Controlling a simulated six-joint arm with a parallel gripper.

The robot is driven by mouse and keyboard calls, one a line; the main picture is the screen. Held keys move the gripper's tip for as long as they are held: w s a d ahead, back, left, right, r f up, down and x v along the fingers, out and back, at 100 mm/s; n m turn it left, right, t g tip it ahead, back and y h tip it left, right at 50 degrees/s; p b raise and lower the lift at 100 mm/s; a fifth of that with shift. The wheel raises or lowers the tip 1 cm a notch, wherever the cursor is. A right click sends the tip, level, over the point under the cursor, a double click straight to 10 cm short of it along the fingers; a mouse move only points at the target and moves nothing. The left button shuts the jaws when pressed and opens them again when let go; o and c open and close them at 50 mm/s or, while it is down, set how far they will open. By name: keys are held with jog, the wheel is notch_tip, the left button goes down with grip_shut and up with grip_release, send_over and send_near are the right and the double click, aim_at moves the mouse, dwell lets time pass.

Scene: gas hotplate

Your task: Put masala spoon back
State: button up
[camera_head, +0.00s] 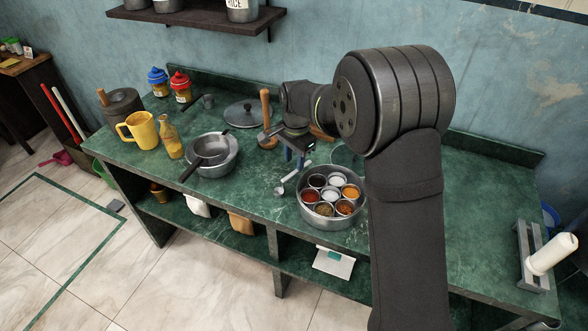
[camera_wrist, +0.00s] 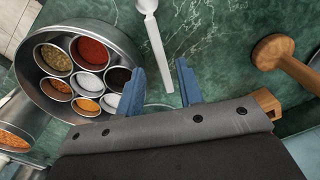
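The pale masala spoon (camera_head: 288,182) lies on the green counter just left of the round steel masala tin (camera_head: 322,221). In the wrist view the spoon (camera_wrist: 156,42) has its bowl at the top edge and its handle pointing down between my fingers. The tin (camera_wrist: 119,45) is at the left there, holding several small cups of coloured spices. My gripper (camera_head: 296,163) is above the handle end; its blue fingers (camera_wrist: 159,68) are open, one on each side of the handle, with nothing gripped. Whether they touch the spoon cannot be told.
A wooden masher (camera_head: 266,118) stands behind and left of my gripper; it also shows at the right of the wrist view (camera_wrist: 272,52). A steel pan (camera_head: 224,168) sits further left. A round lid, apparently the tin's, lies partly hidden behind the tin. Counter left of the spoon is clear.

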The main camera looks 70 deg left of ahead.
aim_at(295, 173)
notch_tip(295, 173, up, 6)
jog(key=shift+d+f, duration=0.1)
jog(key=shift+d, duration=0.05)
dwell(0.3)
jog(key=shift+a+f, duration=0.15)
jog(key=shift+f, duration=1.9)
jog(key=shift+a+f, duration=0.1)
jog(key=shift+f, duration=1.95)
